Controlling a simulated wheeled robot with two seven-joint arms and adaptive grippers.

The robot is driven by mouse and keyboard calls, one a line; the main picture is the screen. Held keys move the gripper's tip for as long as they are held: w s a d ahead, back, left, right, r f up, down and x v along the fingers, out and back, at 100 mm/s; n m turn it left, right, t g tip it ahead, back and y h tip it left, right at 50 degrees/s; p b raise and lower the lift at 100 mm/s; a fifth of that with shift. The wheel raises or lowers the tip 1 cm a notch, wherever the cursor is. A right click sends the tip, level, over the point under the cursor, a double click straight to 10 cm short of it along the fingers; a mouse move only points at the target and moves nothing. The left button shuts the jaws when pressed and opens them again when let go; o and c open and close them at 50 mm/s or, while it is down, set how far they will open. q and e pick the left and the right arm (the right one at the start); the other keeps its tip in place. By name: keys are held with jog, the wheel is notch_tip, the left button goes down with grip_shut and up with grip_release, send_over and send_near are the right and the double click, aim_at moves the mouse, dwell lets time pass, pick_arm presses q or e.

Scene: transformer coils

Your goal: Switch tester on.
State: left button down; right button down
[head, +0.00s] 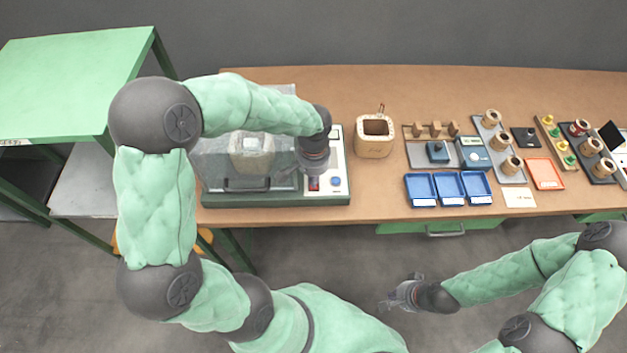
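The tester (280,200) is a green-based box at the left end of the bench. Its clear cover (215,160) is down over a pale coil (250,155). On its white right-hand panel (340,155) are a red switch or display (313,184) and a round blue button (336,182). My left gripper (314,172) points down over this panel, just above the red part, and partly hides the panel. Contact and finger opening cannot be made out. My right gripper (392,301) hangs over the floor in front of the bench, with nothing visible in it; its fingers are too small to judge.
A square pale coil (373,150) stands right of the tester. Further right are blue trays (451,202), a blue-and-white device (473,153), coil racks (513,180) and an orange tray (545,174). A green table (75,75) stands at the left. The bench front edge between is clear.

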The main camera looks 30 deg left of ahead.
pick_arm(q)
jog(key=shift+f+b, duration=0.4)
jog(key=shift+f, duration=0.2)
jog(key=shift+r, duration=0.15)
jog(key=shift+r+p, duration=2.8)
jog(key=shift+r, duration=0.65)
jog(key=shift+s+f, duration=0.1)
